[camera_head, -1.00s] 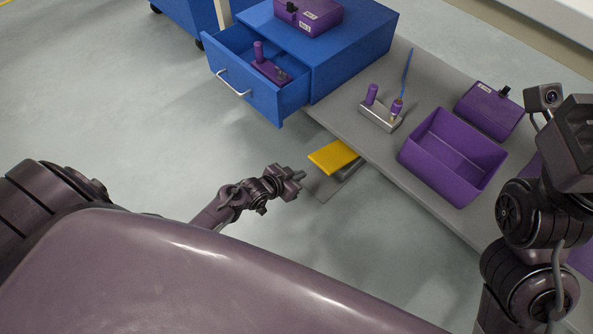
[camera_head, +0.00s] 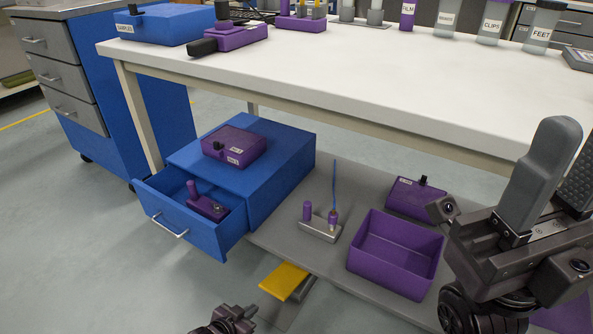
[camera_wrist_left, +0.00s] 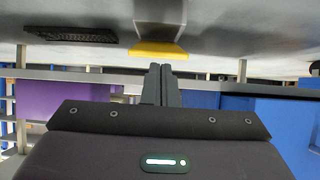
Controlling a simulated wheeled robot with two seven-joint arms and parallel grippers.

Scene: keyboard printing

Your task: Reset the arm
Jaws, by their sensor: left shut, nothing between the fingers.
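My left gripper (camera_head: 228,322) is at the bottom edge of the head view, partly cut off, just left of the yellow pedal (camera_head: 284,280). In the left wrist view its two fingers (camera_wrist_left: 160,85) lie together, shut and empty. The wrist picture appears upside down, and the yellow pedal (camera_wrist_left: 157,50) shows beyond the fingertips, apart from them. My right gripper (camera_head: 560,190) is at the right edge of the head view, fingers pointing up. A textured inner pad shows and a gap is visible between its fingers, with nothing seen in it.
A white table (camera_head: 400,85) spans the back. On the grey lower shelf (camera_head: 318,255) are a blue box with its drawer (camera_head: 185,225) open, a small metal holder (camera_head: 318,230) and a purple bin (camera_head: 395,253). A blue cabinet (camera_head: 150,115) stands left. Floor at left is clear.

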